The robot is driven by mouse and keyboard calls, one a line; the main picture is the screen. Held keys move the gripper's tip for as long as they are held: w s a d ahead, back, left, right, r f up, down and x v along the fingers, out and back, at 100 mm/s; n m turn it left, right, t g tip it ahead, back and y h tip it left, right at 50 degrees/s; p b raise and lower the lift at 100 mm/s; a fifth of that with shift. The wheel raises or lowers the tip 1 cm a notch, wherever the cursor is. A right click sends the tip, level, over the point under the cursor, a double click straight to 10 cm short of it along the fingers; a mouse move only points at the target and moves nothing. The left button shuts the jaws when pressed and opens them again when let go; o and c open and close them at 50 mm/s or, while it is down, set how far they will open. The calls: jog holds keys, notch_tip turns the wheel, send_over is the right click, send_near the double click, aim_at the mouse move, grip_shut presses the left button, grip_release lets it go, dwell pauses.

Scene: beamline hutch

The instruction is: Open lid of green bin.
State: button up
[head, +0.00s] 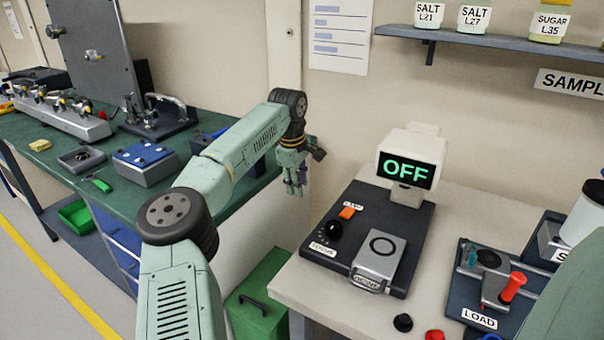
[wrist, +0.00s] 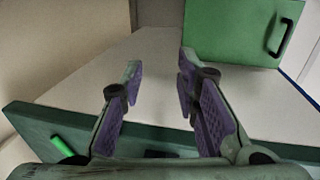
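The green bin (head: 265,290) stands on the floor between the green bench and the pale table. Its lid, with a dark handle (head: 252,304), looks shut. The lower part of the bin is partly hidden by my arm and the table. In the wrist view the bin (wrist: 225,32) is at the top right, with its handle (wrist: 281,37) near the right edge. My gripper (head: 295,189) hangs fingers down, above and behind the bin, clear of it. In the wrist view the gripper (wrist: 160,72) is open and empty, its fingers wide apart.
The green bench (head: 40,165) carries tools and fixtures, and its edge (wrist: 35,120) lies close below my gripper. The pale table (head: 440,230) holds a device reading OFF (head: 407,171). An open green tray (head: 78,214) is under the bench. Floor shows between the fingers.

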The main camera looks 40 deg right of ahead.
jog(key=shift+w+d+r, duration=0.2)
jog(key=shift+d+r, duration=0.25)
jog(key=shift+w+d+r, duration=0.15)
jog(key=shift+d+r, duration=0.25)
jog(key=shift+d, duration=0.05)
notch_tip(320, 180, up, 12)
jog(key=a, duration=0.2)
jog(key=shift+s, duration=0.45)
jog(key=shift+a+f, duration=0.1)
